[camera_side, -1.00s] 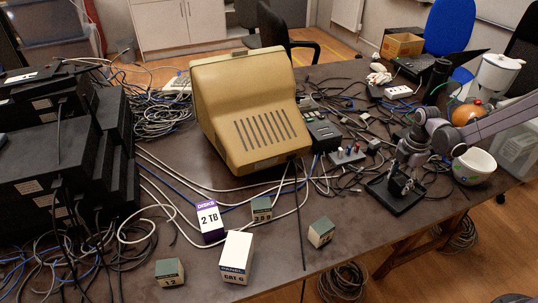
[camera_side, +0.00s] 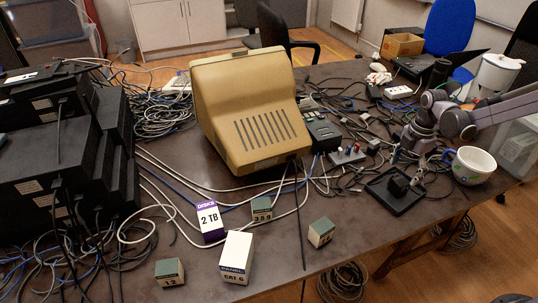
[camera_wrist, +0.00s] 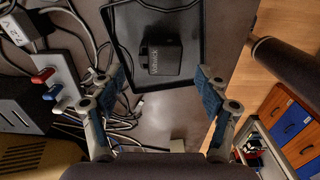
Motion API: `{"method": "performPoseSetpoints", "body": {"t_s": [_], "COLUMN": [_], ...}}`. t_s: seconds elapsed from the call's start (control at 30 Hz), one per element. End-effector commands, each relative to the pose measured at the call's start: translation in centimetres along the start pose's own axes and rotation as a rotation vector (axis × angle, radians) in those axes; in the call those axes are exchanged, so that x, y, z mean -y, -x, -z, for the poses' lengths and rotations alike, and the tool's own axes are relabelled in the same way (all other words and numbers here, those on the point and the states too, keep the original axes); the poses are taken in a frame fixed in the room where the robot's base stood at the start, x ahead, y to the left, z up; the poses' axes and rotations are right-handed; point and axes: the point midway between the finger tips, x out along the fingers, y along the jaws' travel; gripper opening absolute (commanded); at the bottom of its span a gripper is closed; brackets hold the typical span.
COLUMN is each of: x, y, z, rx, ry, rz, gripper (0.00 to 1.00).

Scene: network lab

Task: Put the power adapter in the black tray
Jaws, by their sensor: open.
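The black power adapter (camera_side: 397,186) lies in the black tray (camera_side: 396,210) at the right of the table. In the wrist view the adapter (camera_wrist: 162,58) sits on the tray's floor, inside the near rim, with its cable running toward the top of the picture. The tray (camera_wrist: 124,38) is partly cut off by the frame's top. My gripper (camera_side: 407,166) is above the tray, apart from the adapter. In the wrist view my gripper (camera_wrist: 160,84) is open, with blue-padded fingers spread to either side and nothing between them.
A white mug (camera_side: 472,167) stands close to the right of the tray. A power strip with red and blue plugs (camera_side: 347,156) and tangled cables lie to the left. The beige monitor (camera_side: 245,110) stands farther left. The table edge is near the tray's front.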

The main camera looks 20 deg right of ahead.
Motion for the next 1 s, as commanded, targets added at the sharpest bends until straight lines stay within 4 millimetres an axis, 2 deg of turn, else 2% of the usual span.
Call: {"method": "performPoseSetpoints", "body": {"t_s": [0.1, 0.3, 0.63, 0.77, 1.0], "x": [0.1, 0.0, 0.4, 1.6, 5.3], "y": [2.5, 5.6, 8.2, 10.2, 14.1], "z": [0.0, 0.0, 0.5, 1.8, 4.9], "rx": [0.000, 0.000, 0.004, 0.008, -0.026], "ry": [0.000, 0.000, -0.043, -0.177, -0.540], "rz": [0.000, 0.000, -0.018, -0.072, -0.219], "gripper": [0.75, 0.75, 0.75, 0.75, 0.75]}}
